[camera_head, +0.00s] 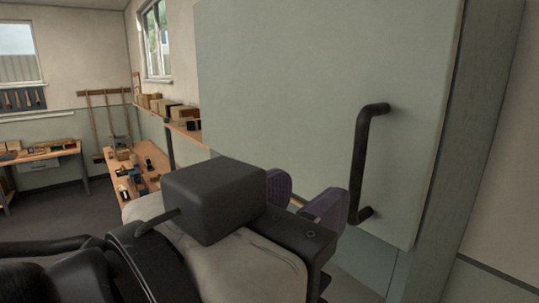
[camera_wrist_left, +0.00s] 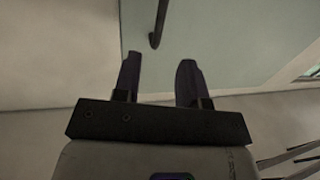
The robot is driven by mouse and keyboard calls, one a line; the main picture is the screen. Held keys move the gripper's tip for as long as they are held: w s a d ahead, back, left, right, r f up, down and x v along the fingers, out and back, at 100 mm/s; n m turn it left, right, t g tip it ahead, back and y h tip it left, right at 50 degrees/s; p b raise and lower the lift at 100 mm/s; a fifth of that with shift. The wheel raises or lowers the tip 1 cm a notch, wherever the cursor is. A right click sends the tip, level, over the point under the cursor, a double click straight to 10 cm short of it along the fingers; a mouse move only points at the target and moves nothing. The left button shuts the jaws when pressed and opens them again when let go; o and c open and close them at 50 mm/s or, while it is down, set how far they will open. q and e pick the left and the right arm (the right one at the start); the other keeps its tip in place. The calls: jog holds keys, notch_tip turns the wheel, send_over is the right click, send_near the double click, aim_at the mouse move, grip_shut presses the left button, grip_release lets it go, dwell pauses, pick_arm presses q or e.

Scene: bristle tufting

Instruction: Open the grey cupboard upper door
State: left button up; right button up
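The cupboard upper door (camera_head: 290,80) is a large pale grey-green panel in the head view. A dark bar handle (camera_head: 359,165) stands upright near its right edge. My left gripper (camera_head: 307,195) has its two purple fingers spread, with nothing between them. It is just left of the lower part of the handle, apart from it. In the left wrist view, the handle (camera_wrist_left: 158,24) shows beyond the open fingertips (camera_wrist_left: 160,60), roughly in line with the gap between them. I cannot tell whether the door stands slightly ajar. My right gripper is not in view.
The cupboard's side post (camera_head: 470,130) rises right of the door. A wooden workbench (camera_head: 150,170) and a shelf with boxes (camera_head: 185,125) run along the wall behind my left arm. Another bench (camera_head: 50,152) stands far left. Open floor (camera_head: 60,205) lies between the benches.

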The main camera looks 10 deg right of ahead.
aim_at(357, 163)
pick_arm(q)
jog(key=p+x, duration=0.3)
jog(key=x, duration=0.7)
jog(key=shift+x, duration=0.85)
jog(key=shift+w, duration=0.1)
grip_shut()
